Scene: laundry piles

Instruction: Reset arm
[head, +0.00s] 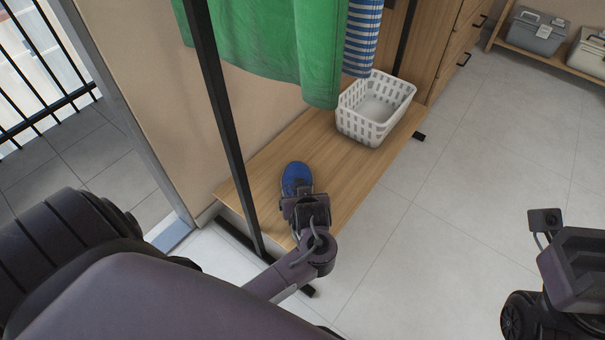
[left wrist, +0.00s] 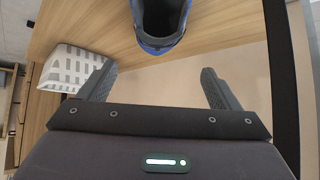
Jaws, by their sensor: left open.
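My left arm reaches in from the left over the near end of a low wooden shelf. My left gripper (head: 303,205) is just on the near side of a blue shoe (head: 296,179) that lies on the shelf. In the left wrist view the gripper's two fingers (left wrist: 158,88) stand wide apart with nothing between them. The blue shoe (left wrist: 160,25) shows beyond the fingertips, apart from them, with its dark opening visible. My right arm (head: 560,275) shows at the lower right edge; its fingers are not visible.
A white slatted basket (head: 375,108) stands on the far part of the wooden shelf (head: 322,160). A green garment (head: 270,45) and a blue-striped one (head: 361,38) hang above. A black rack post (head: 228,130) rises beside my left arm. The tiled floor at right is clear.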

